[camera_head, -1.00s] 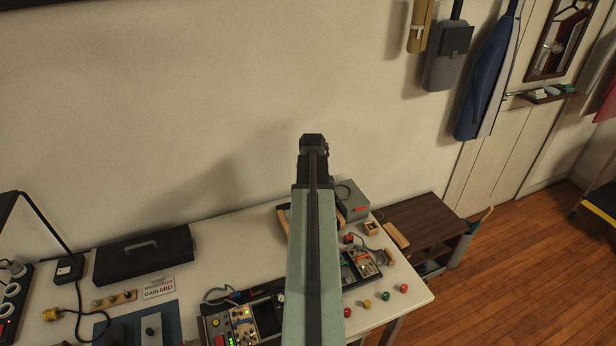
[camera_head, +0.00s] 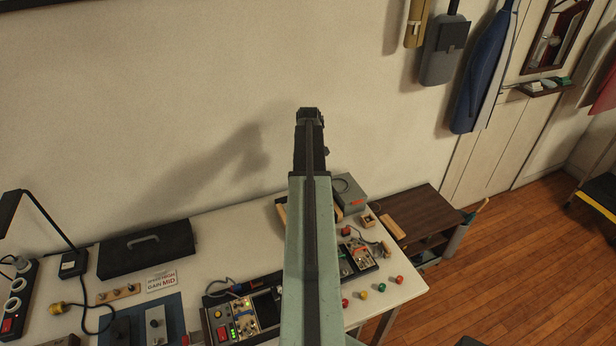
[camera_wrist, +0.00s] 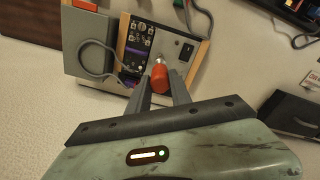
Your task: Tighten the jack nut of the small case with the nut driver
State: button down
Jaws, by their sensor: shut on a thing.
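In the wrist view, my gripper (camera_wrist: 160,90) is shut on the nut driver (camera_wrist: 160,78), which has a red-orange handle and a pale metal end. I cannot tell whether the driver touches the panel, and the jack nut cannot be made out. In the head view, my arm hides most of the small case, with a wooden edge (camera_head: 282,213) showing at its left. My fingers and the driver are hidden there.
A grey box (camera_head: 350,194) with a red label stands beside the small case; it also shows in the wrist view (camera_wrist: 85,45). A grey cable loops across it. A black toolbox (camera_head: 147,250), a sign (camera_head: 161,282) and another panel row (camera_head: 235,318) share the bench.

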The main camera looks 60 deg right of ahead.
jog(key=shift+f+b, duration=1.5)
jog(key=shift+f, duration=0.45)
jog(key=shift+f+b, duration=1)
jog(key=shift+b, duration=0.05)
jog(key=shift+m, duration=1.5)
jog(key=shift+m, duration=2.9)
